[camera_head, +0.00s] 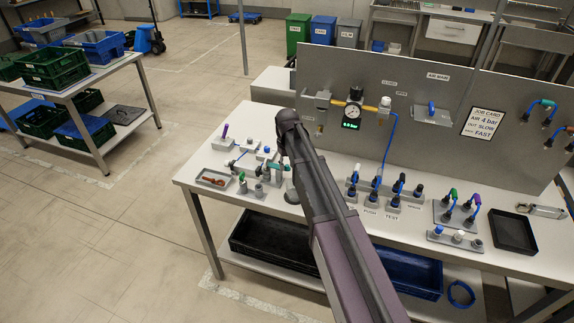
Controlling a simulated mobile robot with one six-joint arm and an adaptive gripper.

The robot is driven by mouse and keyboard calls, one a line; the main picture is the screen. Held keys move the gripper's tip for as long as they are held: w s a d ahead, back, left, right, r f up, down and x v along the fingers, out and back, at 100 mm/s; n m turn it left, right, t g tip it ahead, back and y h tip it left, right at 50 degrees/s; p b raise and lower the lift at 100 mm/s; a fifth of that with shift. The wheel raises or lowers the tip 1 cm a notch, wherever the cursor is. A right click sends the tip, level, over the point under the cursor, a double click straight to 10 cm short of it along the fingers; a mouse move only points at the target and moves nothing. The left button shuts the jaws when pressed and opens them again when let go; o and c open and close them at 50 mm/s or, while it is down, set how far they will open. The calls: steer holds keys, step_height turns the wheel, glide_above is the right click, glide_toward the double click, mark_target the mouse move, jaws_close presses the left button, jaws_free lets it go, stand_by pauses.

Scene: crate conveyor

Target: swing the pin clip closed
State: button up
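My arm (330,205) reaches up from the bottom of the picture over the white workbench (215,150). Its dark wrist (289,120) is above the left part of the bench, close to a cluster of small grey fixtures. My gripper is mostly hidden at the wrist, and its fingers cannot be made out. I cannot pick out the pin clip for certain among the small parts here. A fixture with a purple handle (225,132) stands further back.
A shallow tray with reddish parts (213,177) lies at the bench's left edge. A grey back panel (440,95) with a pressure gauge (353,110) rises behind. Several fittings with blue tubes (378,185) stand right of my arm. A black tray (513,233) lies further right.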

steer(key=shift+m, duration=0.3)
stand_by(0.4)
steer(key=shift+s+a+m, duration=0.15)
steer(key=shift+s+m, duration=0.1)
steer(key=shift+m, duration=0.7)
steer(key=shift+s+a+m, duration=0.2)
steer(key=shift+m, duration=0.7)
steer(key=shift+s+a+m, duration=0.15)
steer(key=shift+s+m, duration=0.1)
steer(key=shift+m, duration=0.7)
steer(key=m, duration=0.2)
steer(key=a+m, duration=0.1)
steer(key=m, duration=0.3)
steer(key=shift+s+a, duration=0.25)
steer(key=shift+s, duration=0.05)
step_height(320, 180, up, 14)
steer(key=p, duration=1.4)
steer(key=s+d+f+n+b, duration=0.3)
steer(key=s+d+f+b, duration=0.1)
steer(key=s+d, duration=0.5)
steer(key=s+d+f+n+b, duration=0.4)
steer(key=s+d, duration=0.5)
steer(key=s, duration=0.4)
steer(key=shift+s, duration=0.3)
